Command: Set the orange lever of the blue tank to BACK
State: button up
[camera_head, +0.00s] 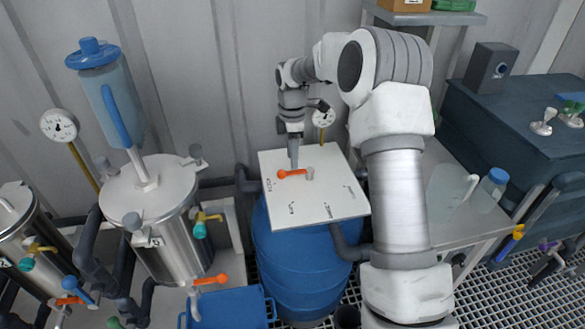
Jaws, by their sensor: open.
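The blue tank (304,255) is a ribbed blue drum in the middle, with a square white board (320,198) on top. An orange lever (287,174) lies on the board, its grey pivot (310,174) at its right end and its orange tip pointing left. Small dark labels are printed around the board, too small to read. My gripper (294,166) points down from above, its tip at the lever's middle. It is open. I cannot tell whether it touches the lever or straddles it.
Steel vessels (158,225) with valves and another orange lever (211,279) stand at left. A gauge (323,117) is behind the board. A grey bench (440,205) with bottles is at right. A blue crate (230,309) lies in front. My arm hides part of the right side.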

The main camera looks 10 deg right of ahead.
aim_at(293, 172)
jog(key=shift+f, duration=2)
grip_shut()
